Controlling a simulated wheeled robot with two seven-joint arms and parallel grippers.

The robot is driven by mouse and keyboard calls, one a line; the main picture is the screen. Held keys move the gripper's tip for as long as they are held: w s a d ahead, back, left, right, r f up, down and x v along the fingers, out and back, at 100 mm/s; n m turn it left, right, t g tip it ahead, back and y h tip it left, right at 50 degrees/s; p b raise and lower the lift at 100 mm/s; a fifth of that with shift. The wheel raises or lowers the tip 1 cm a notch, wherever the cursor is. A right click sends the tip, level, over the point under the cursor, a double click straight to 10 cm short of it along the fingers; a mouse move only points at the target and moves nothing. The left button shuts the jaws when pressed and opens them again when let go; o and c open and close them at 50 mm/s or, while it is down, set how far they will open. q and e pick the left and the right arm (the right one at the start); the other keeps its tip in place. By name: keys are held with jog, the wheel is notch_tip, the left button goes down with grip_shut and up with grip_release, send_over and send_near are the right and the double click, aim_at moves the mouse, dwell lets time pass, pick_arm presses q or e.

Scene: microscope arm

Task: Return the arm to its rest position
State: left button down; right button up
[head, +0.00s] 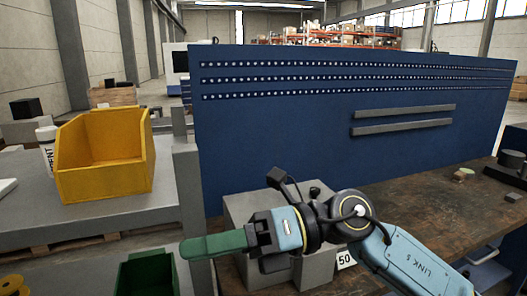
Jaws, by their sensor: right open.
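My right arm comes in from the lower right, with a pale blue link marked "LINK 5". It ends in my right gripper (192,247), which points left over the gap between the brown bench and the grey table. The gripper is open. A long green finger-like part reaches left from its front and is seen from the side, so the space between the jaws is hidden. I see nothing clearly held. No microscope can be made out in this view. My left gripper is not in view.
Grey blocks (240,207) stand on the brown bench (405,200) behind and under my gripper. A blue panel (280,140) rises behind. A yellow bin (105,183) stands on the left table; a dark green bin (133,281) is below. Small items lie at the bench's right.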

jog(key=w+d+r+m+t+y, duration=0.1)
jog(key=w+d+m+t, duration=0.35)
jog(key=m+t, duration=0.7)
jog(key=w+d+r+m+t, duration=0.1)
jog(key=w+d+m+t, duration=0.35)
jog(key=m+t, duration=0.75)
jog(key=d+f+m+g+h, duration=0.2)
jog(key=d+f+m+h, duration=1.1)
jog(key=f+m+h, duration=0.4)
jog(key=s+d+f+m+g, duration=0.3)
jog(key=s+f+g, duration=0.3)
jog(key=s+f, duration=0.45)
jog(key=s+d+f+m+g, duration=0.35)
jog(key=s+f+g, duration=0.35)
jog(key=s+f, duration=0.4)
jog(key=s+f+n+g, duration=0.1)
jog(key=s+f, duration=0.1)
jog(key=f, duration=1)
jog(key=s+f+g, duration=0.1)
jog(key=s+f, duration=0.1)
jog(key=f, duration=1)
jog(key=s+d+f, duration=0.2)
jog(key=s+f, duration=0.5)
jog(key=s, duration=0.1)
jog(key=s+d+f+h, duration=0.1)
jog(key=s+f, duration=0.6)
jog(key=s, duration=0.1)
jog(key=shift+d+f+n+g, duration=0.3)
jog(key=shift+d+g, duration=0.05)
